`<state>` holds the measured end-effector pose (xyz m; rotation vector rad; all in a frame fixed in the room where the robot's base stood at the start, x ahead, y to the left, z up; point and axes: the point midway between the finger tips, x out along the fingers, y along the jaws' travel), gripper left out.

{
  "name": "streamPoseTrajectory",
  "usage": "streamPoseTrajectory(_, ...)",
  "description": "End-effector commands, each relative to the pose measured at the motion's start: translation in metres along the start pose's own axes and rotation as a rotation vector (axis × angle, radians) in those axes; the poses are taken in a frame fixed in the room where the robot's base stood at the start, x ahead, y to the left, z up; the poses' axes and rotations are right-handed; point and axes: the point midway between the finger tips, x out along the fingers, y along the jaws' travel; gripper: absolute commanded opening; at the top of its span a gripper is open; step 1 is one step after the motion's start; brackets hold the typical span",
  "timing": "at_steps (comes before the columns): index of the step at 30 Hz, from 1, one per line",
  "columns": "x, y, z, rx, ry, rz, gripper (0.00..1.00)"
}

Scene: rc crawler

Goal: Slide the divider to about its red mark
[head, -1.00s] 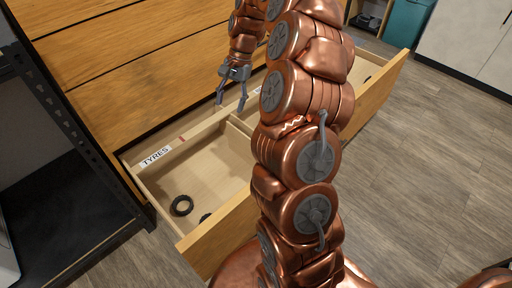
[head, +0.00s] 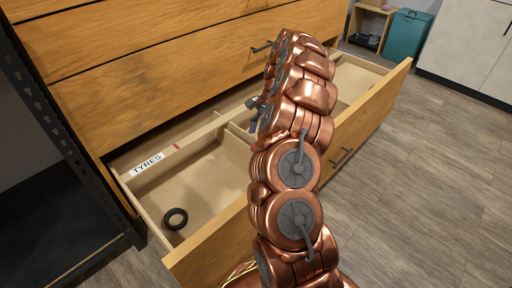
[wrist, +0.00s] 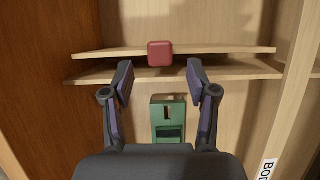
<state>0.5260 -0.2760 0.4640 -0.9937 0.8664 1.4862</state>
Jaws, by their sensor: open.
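In the wrist view the wooden divider (wrist: 220,49) runs across the drawer, with a small red block (wrist: 160,54) at its middle. My gripper (wrist: 159,78) is open, its two fingers apart on either side of the block's line. The block shows just beyond the fingertips, and nothing is between them. In the head view a divider (head: 238,132) crosses the drawer right of the tyre compartment. A red mark (head: 177,147) is on the drawer's rim, right of the TYRES label (head: 147,164). My gripper (head: 256,109) is mostly hidden behind my arm there.
A black tyre (head: 175,218) lies in the left compartment. A green part (wrist: 168,120) lies below my gripper in the wrist view. The drawer's front (head: 365,125) has a handle. A dark shelf frame (head: 62,150) stands close at the left, and open floor lies to the right.

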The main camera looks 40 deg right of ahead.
Motion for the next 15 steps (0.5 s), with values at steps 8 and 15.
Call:
streamPoseTrajectory(8,0.044,0.000,0.000,-0.002,-0.002,0.000,0.58)
streamPoseTrajectory(15,0.055,0.000,0.001,-0.001,-0.001,-0.001,0.58)
